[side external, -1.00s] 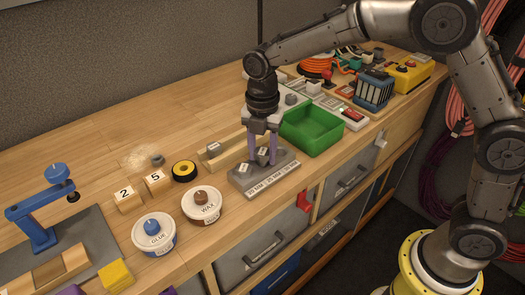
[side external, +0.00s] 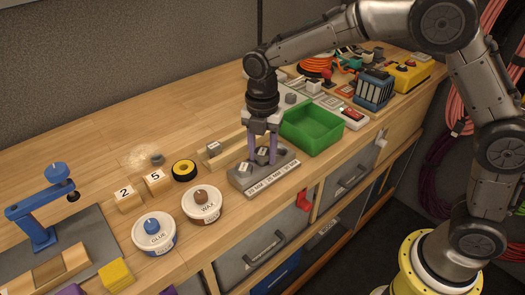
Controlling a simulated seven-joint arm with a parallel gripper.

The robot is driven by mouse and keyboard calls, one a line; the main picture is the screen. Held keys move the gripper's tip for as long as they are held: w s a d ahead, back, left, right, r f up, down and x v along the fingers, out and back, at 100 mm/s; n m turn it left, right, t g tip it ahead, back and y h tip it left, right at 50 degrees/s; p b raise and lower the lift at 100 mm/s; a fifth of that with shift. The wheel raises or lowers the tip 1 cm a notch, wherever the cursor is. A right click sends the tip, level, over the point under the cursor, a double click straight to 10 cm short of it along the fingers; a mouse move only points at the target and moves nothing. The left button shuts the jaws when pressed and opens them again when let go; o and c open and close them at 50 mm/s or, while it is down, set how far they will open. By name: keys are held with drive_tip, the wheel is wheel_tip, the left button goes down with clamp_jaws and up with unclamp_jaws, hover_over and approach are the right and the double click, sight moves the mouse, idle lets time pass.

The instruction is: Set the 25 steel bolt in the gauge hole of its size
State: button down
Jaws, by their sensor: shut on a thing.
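The grey gauge block (side external: 282,178) lies near the front edge of the bench, with size labels along its front face. My gripper (side external: 262,155) points down over the block, its purple fingers shut on a grey steel bolt (side external: 262,154) with a pale label on its head. The bolt is at the block's top; I cannot tell how deep it sits in a hole. Another grey piece (side external: 246,168) with a pale label stands on the left part of the block.
A green bin (side external: 312,130) stands right behind the block. A wax tub (side external: 201,205) and a glue tub (side external: 153,233) stand to the left. Number blocks (side external: 126,197) and a yellow-black tape roll (side external: 184,171) lie behind them. Bare bench lies at the back left.

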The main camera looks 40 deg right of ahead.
drive_tip(key=shift+r, duration=0.1)
drive_tip(key=shift+c, duration=1.6)
unclamp_jaws()
drive_tip(key=shift+o, duration=0.3)
drive_tip(key=shift+o, duration=1.3)
drive_tip(key=shift+r, duration=3.55)
